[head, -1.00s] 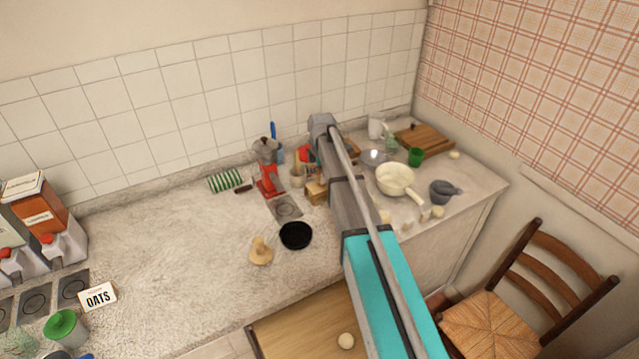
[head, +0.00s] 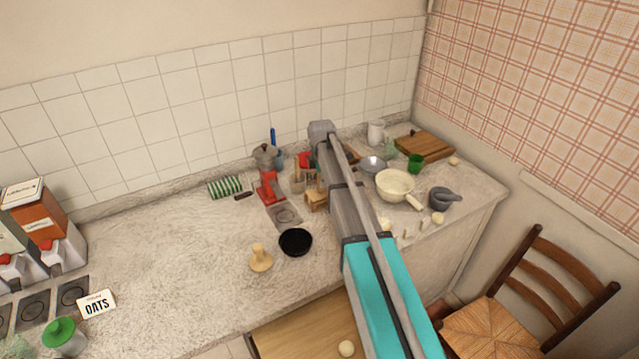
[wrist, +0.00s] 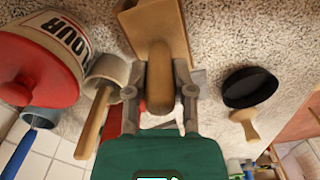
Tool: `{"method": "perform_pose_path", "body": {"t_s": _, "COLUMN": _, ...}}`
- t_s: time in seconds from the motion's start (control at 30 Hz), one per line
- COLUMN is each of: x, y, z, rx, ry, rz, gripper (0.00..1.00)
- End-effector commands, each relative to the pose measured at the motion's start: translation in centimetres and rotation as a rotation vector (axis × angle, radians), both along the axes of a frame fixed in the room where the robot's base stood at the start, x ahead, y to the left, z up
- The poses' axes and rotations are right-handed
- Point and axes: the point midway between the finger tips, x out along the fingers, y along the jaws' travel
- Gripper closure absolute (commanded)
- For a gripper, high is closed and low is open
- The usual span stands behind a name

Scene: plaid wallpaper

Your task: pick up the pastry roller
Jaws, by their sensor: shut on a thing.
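The pastry roller is a pale wooden tool with a rounded handle and a wider wooden head. In the wrist view my gripper (wrist: 159,92) is shut around the handle of the pastry roller (wrist: 157,30), with a finger on each side. The wide head lies beyond the fingertips, over the speckled counter. I cannot tell whether it touches the counter. In the head view the pastry roller (head: 316,198) shows just left of my arm, and my arm hides the gripper.
A crock with a wooden-handled tool (wrist: 108,72) stands close beside my gripper, near a red-lidded flour canister (wrist: 40,55). A black bowl (head: 296,242) and a wooden stamp-like tool (head: 261,258) lie on the other side. The counter's left middle is clear.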

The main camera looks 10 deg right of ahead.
Motion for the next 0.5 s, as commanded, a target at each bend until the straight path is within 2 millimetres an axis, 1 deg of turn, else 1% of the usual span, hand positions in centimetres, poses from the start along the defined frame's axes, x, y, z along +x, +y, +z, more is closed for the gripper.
{"method": "perform_pose_path", "body": {"t_s": 0.27, "x": 0.0, "y": 0.0, "z": 1.4, "rx": 0.000, "ry": 0.000, "rz": 0.000, "gripper": 1.00}}
{"method": "perform_pose_path", "body": {"t_s": 0.5, "x": 0.0, "y": 0.0, "z": 3.6, "rx": 0.000, "ry": 0.000, "rz": 0.000, "gripper": 1.00}}
